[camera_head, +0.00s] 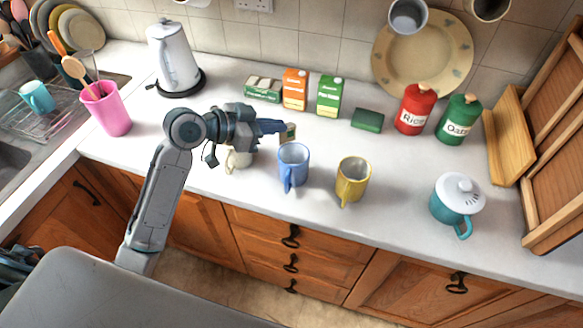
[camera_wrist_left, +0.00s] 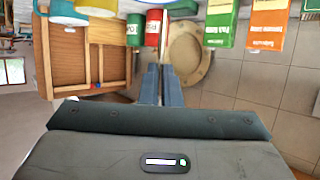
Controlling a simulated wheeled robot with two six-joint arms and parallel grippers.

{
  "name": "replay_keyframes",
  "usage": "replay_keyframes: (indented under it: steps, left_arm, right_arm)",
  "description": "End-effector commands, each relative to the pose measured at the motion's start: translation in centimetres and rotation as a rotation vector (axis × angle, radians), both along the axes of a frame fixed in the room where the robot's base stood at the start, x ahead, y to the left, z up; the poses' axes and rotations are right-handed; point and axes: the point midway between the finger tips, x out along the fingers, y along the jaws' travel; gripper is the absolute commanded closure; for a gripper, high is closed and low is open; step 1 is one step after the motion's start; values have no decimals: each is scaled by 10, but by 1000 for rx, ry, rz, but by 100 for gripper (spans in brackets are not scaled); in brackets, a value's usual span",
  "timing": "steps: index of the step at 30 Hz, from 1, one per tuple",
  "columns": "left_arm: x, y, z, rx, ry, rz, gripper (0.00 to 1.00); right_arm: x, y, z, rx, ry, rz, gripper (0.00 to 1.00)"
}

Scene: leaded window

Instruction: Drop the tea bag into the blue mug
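The blue mug (camera_head: 293,166) stands upright on the white counter, between a yellow mug and a cream mug. My left gripper (camera_head: 281,126) is just behind and above its rim, pointing right. My right gripper is in neither view.
The yellow mug (camera_head: 352,181) stands right of the blue one; the cream mug (camera_head: 238,160) is partly hidden under my left gripper. Tea boxes (camera_head: 296,90), a kettle (camera_head: 174,58) and canisters (camera_head: 415,110) line the back.

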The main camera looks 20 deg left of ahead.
Motion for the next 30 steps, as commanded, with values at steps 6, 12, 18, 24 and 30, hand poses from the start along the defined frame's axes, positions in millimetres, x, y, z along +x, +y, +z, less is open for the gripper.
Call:
replay_keyframes:
  steps: [6, 12, 18, 24, 30]
  left_arm:
    - [0, 0, 0, 0, 0, 0, 71]
    - [0, 0, 0, 0, 0, 0, 71]
    - [-4, 6, 1, 3, -1, 1, 71]
    - [-18, 20, 8, 7, -1, 0, 71]
    - [-31, 34, 17, 7, -1, 1, 71]
  right_arm:
    - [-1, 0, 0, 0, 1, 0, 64]
    - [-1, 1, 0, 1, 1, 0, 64]
    - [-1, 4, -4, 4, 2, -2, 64]
    - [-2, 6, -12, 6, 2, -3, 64]
    - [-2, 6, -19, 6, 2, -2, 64]
